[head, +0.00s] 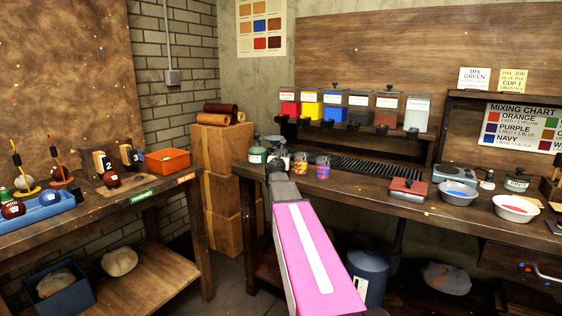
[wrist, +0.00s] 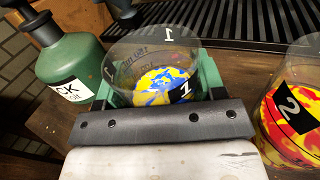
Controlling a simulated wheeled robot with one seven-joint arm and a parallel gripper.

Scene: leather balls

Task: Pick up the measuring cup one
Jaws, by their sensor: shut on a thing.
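The measuring cup one (wrist: 155,66) is a clear cup marked 1, with swirled blue and yellow paint inside. In the wrist view it stands between the green fingers of my gripper (wrist: 152,88), which is shut on it. In the head view my gripper (head: 281,157) is over the left end of the right-hand bench and mostly hides this cup. I cannot tell whether the cup touches the bench. Cup 2 (wrist: 292,115), with red and yellow paint, is close on its right; it also shows in the head view (head: 300,161).
A green bottle (wrist: 68,55) stands close on the left of cup one. Another cup (head: 322,167), with red and blue paint, stands right of cup 2. A dark slotted grate (wrist: 235,25) lies behind. Paint dispensers (head: 345,107) line the back; the bench front (head: 375,190) has free room.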

